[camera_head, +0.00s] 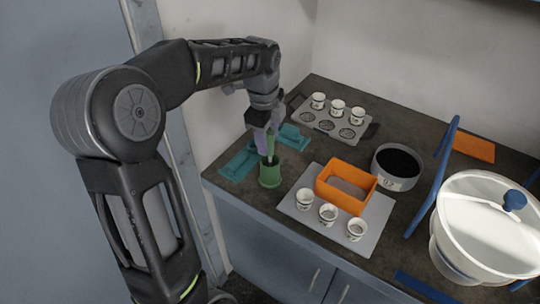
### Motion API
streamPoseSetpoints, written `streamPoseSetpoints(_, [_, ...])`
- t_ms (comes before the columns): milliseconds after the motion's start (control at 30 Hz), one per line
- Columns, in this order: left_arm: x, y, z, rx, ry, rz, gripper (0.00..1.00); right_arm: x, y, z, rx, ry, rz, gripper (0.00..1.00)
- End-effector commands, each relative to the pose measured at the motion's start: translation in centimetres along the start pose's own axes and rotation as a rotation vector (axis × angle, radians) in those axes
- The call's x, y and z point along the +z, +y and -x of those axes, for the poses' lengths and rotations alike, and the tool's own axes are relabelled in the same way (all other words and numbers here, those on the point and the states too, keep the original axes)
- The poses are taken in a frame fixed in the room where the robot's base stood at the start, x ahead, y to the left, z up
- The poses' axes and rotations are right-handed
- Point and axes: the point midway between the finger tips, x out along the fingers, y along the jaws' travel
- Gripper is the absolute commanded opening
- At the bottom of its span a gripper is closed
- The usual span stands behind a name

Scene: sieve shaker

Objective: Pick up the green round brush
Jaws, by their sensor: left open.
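The green round brush (270,147) stands upright in a green cup-shaped holder (270,177) near the left front edge of the counter. Its handle points up. My left gripper (262,143) comes down from above and is at the brush handle, with the jaws open. A purple-grey finger shows beside the handle on the left. I cannot tell whether a finger touches the handle. My right gripper is not in view.
An orange box (347,186) and several white cups stand on a grey plate (300,212) to the right. A muffin-type tray (359,130), dark-filled pan (397,165) and large white bowl (460,225) stand farther right.

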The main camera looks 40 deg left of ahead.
Motion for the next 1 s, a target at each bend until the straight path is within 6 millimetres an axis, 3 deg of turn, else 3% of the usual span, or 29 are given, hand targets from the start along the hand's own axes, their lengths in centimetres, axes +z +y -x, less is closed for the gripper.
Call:
streamPoseSetpoints(100, [0.0, 0.0, 0.01, 0.0, 0.0, 0.0, 0.46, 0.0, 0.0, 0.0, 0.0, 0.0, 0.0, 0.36])
streamPoseSetpoints(667, [-0.01, -0.02, 0.02, -0.001, 0.0, 0.0, 0.0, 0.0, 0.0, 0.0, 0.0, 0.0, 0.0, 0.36])
streamPoseSetpoints(1000, [-0.01, -0.07, 0.04, -0.002, 0.0, 0.0, 0.0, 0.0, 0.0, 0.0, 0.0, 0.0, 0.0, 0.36])
